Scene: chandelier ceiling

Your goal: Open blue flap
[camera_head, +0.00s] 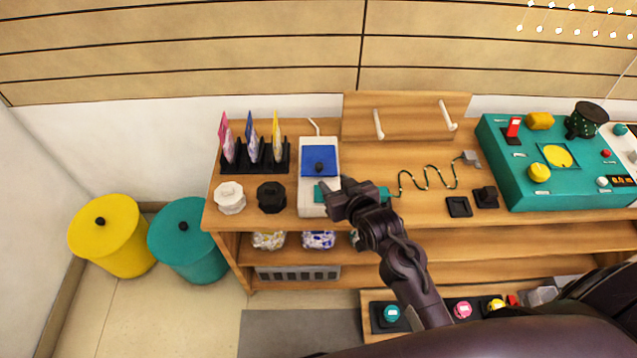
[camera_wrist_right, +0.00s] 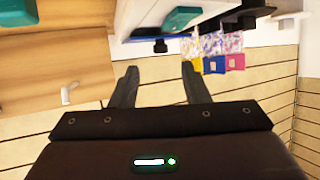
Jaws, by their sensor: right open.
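The blue flap (camera_head: 319,155) lies flat on top of a white box (camera_head: 305,205) in the head view. A dark round knob (camera_head: 319,168) stands on the flap near its front edge. My right gripper (camera_head: 328,190) is open and empty, over the front right part of the box, just in front of the knob. It covers part of a teal piece on the box. In the right wrist view my open fingers (camera_wrist_right: 160,78) have nothing between them. That view shows the white box's edge and a teal piece (camera_wrist_right: 183,18). My left gripper is not in view.
Left of the box stand a black rack (camera_head: 235,160) with coloured cards, a white knob-like piece (camera_head: 230,197) and a black one (camera_head: 271,197). A curvy wire (camera_head: 428,179) and a teal panel (camera_head: 510,165) lie to the right. Two pegs stand on a raised board (camera_head: 410,120) behind.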

